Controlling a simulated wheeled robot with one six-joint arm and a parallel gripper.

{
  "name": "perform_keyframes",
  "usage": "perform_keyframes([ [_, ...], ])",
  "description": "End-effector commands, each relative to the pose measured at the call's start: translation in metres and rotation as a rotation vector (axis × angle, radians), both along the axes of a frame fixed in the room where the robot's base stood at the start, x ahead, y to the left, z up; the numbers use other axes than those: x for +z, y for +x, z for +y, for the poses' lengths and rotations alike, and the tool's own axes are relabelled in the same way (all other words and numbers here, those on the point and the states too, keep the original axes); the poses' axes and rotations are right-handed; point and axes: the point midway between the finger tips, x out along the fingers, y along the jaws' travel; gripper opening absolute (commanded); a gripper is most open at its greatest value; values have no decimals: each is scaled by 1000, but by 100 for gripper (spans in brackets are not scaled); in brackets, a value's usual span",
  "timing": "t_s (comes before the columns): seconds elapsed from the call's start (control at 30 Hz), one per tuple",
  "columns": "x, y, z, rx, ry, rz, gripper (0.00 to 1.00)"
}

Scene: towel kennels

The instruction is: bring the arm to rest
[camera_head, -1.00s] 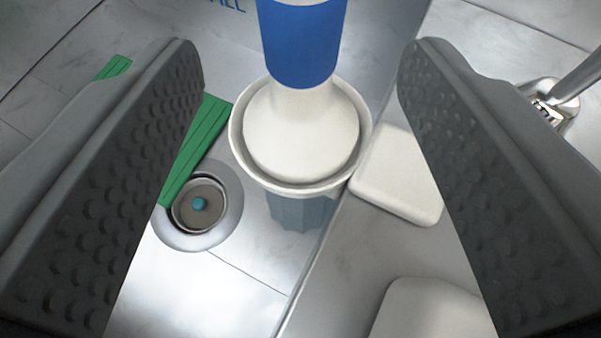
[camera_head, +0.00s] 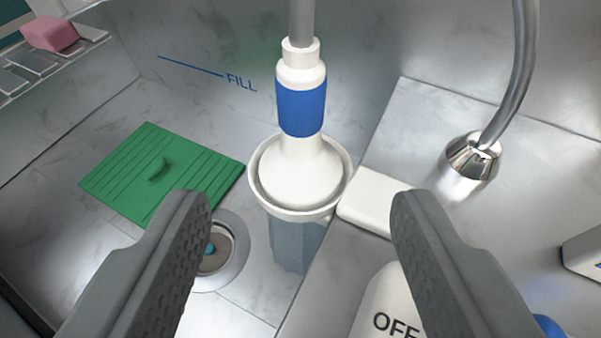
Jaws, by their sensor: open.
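My gripper (camera_head: 300,215) is open, its two dark grey padded fingers wide apart at the bottom of the view. Nothing is between the pads. Beyond the fingertips, a white shower-like head with a blue band (camera_head: 301,108) sits upright in a round white holder (camera_head: 344,190), with a grey hose or pipe rising from its top. The gripper does not touch it.
A green ribbed mat (camera_head: 150,170) lies on the steel sink floor beside a drain (camera_head: 222,255). A white block (camera_head: 368,198) and a white piece marked OFF (camera_head: 385,305) are on the right ledge, near a chrome fitting (camera_head: 472,160). A pink block (camera_head: 50,34) rests on a rack.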

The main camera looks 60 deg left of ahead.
Motion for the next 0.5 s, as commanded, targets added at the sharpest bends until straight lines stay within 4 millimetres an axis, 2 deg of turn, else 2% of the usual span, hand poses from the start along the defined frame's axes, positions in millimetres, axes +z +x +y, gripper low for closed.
perform_keyframes([
  [0.17, -1, -12, 0, -40, -31, 30, 56],
  [0.5, -7, -78, -16, -357, -171, 151, 56],
])
